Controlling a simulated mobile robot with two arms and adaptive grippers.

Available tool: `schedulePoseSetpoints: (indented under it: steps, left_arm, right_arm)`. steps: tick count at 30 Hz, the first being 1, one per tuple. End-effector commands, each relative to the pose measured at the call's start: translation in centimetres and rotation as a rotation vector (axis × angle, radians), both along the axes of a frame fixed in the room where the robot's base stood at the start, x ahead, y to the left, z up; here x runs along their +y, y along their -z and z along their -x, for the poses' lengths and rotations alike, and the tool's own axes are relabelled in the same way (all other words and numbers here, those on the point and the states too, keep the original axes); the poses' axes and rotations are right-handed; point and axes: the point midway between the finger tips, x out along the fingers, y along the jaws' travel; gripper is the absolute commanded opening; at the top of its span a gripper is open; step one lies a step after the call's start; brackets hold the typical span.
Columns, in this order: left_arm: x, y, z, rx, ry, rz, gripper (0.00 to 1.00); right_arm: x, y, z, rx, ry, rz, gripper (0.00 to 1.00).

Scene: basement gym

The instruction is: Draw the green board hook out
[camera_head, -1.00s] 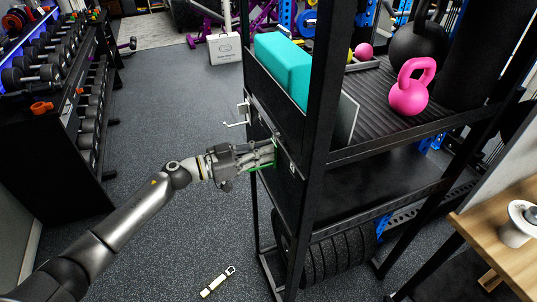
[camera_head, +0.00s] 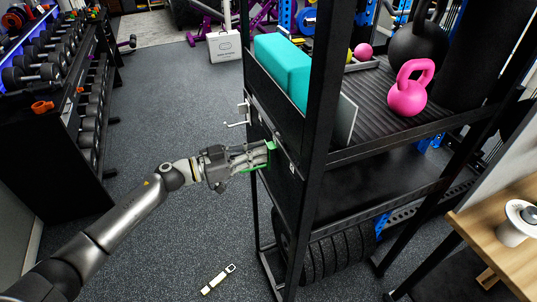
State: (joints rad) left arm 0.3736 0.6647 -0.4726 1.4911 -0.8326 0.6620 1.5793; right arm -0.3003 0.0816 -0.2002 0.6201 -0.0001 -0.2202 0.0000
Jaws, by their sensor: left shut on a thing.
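The green board hook (camera_head: 270,147) is at the black board (camera_head: 283,175) on the left side of the shelf rack. My left gripper (camera_head: 266,156) is shut on the hook, and its fingers hide much of it. Green shows above and below the fingertips. I cannot tell whether the hook still touches the board. A white hook (camera_head: 236,124) sticks out to the left from the same board, above my gripper. My right gripper is not in view.
The black rack holds a teal block (camera_head: 283,70) and a pink kettlebell (camera_head: 409,90), with tires (camera_head: 325,257) at the bottom. A wooden table (camera_head: 490,236) stands at right. A small white-handled item (camera_head: 218,280) lies on the floor. The floor left of the rack is mostly clear.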

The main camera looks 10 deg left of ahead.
Motion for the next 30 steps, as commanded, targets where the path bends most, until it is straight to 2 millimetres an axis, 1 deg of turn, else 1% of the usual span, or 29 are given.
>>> schedulePoseSetpoints:
  steps: [15,30]
  left_arm:
    - [2.5,0.0,1.7,0.000,0.001,0.000,0.00]
    - [2.6,0.0,1.8,-0.001,0.001,0.000,0.00]
  right_arm:
    - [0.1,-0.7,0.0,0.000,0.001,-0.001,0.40]
    - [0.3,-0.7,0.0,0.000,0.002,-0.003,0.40]
